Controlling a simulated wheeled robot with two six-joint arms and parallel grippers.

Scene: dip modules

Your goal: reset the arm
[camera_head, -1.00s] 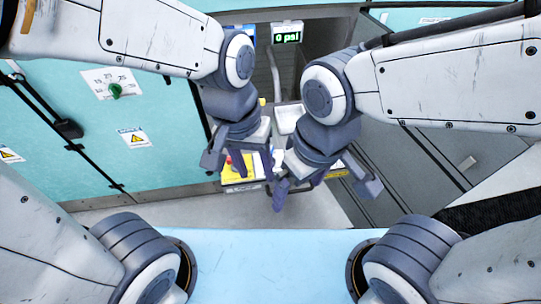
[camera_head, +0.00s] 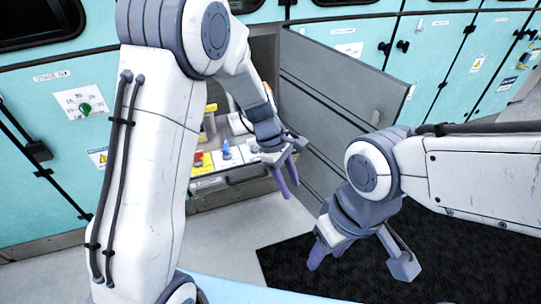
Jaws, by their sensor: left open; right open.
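My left gripper (camera_head: 287,179) hangs fingers-down in front of the open cabinet bay, just right of the pulled-out tray. Its purple fingers are apart with nothing between them. My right gripper (camera_head: 328,254) is lower and further right, above the black floor mat, with its purple fingers pointing down. It is open and I see nothing in it. My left arm (camera_head: 155,150) crosses the left half of the view and hides part of the cabinets. My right arm (camera_head: 470,170) comes in from the right edge.
A tray (camera_head: 232,182) with yellow, red and blue parts juts from the bay. A grey cabinet door (camera_head: 345,95) stands open to its right. Teal cabinets (camera_head: 45,195) line the wall. A black mat (camera_head: 440,262) covers the floor at right.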

